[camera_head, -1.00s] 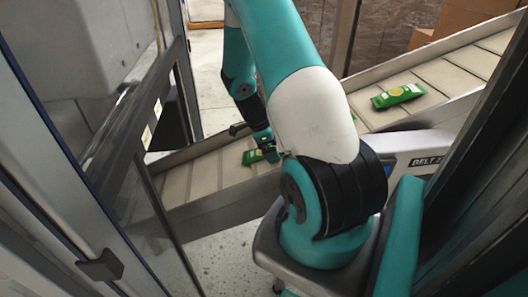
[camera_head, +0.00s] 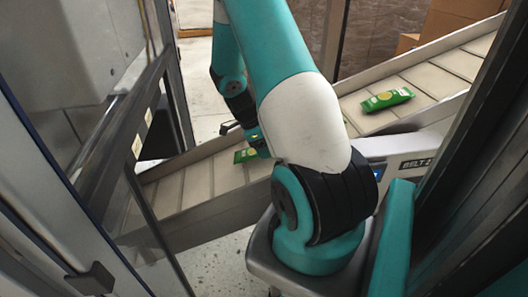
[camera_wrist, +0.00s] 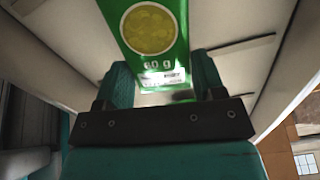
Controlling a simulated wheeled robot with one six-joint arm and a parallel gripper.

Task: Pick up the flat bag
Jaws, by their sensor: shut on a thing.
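A green bag (camera_wrist: 155,45) with a yellow round picture and the print "60 g" is between the fingers of my gripper (camera_wrist: 165,82) in the wrist view. The gripper is shut on it. Its upper part runs out of the picture. In the head view the bag (camera_head: 244,155) shows small at the lower part of the sloping belt, beside the gripper (camera_head: 256,148), partly hidden by my arm. I cannot tell whether it touches the belt. A second, similar green bag (camera_head: 388,99) lies higher up on the belt, apart from my gripper.
The sloping slatted conveyor belt (camera_head: 430,80) with metal side rails crosses behind my arm. A grey machine with a dark-framed panel (camera_head: 115,130) stands close on the left. A dark upright (camera_head: 465,150) is close on the right. Cardboard boxes (camera_head: 460,22) stand at the back right.

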